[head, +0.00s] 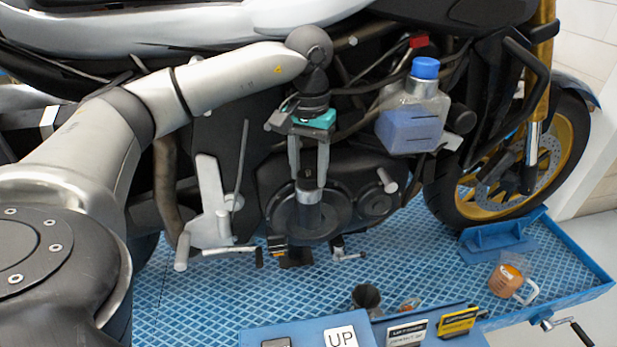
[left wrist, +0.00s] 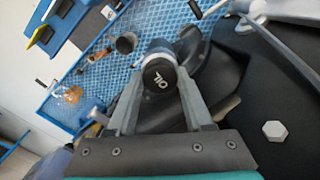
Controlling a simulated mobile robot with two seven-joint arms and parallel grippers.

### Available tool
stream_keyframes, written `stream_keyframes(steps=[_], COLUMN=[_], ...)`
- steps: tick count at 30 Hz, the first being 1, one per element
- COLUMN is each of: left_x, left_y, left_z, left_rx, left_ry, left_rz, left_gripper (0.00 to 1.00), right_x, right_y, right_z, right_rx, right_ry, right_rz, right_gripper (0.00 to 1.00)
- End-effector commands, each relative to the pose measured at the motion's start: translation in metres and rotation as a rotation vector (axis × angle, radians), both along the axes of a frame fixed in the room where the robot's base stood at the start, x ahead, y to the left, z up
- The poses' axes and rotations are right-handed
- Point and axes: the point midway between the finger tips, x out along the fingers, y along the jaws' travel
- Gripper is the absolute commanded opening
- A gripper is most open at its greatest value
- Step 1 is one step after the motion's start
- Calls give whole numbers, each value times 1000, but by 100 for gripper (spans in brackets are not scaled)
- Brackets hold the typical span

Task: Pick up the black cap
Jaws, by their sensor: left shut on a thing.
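The black cap (head: 308,178) has "OIL" in white on its top, which shows in the left wrist view (left wrist: 159,76). It sits at the upper end of a grey cylindrical neck (head: 306,197) on the engine's dark round cover (head: 330,212). I cannot tell whether the cap still touches the neck. My left gripper (head: 310,181) points down from above, shut on the cap with one finger on each side. Its fingers also flank the cap in the left wrist view (left wrist: 160,82). My right gripper is not in view.
A clear bottle with blue liquid and a blue cap (head: 425,68) is right of my gripper. The blue lift platform (head: 200,290) holds a dark cup (head: 366,298), an orange-brown mug (head: 507,281) and a blue wheel chock (head: 495,241). The motorcycle frame and hoses crowd my left arm.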

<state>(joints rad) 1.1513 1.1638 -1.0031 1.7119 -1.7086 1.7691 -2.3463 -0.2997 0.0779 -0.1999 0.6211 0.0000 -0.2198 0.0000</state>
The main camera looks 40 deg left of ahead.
Motion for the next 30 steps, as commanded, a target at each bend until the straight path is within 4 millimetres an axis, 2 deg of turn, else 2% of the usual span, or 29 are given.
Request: stream_keyframes(steps=[1,10,25,30], left_x=[0,0,1,1], left_y=[0,0,0,0], left_z=[0,0,1,10], left_rx=[0,0,0,0], left_ry=[-1,-1,-2,-5], left_rz=[0,0,0,1], left_gripper=[34,0,0,0], right_x=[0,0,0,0], right_y=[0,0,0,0], right_z=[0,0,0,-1], right_rx=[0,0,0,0], right_ry=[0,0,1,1], right_rz=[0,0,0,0], right_gripper=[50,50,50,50])
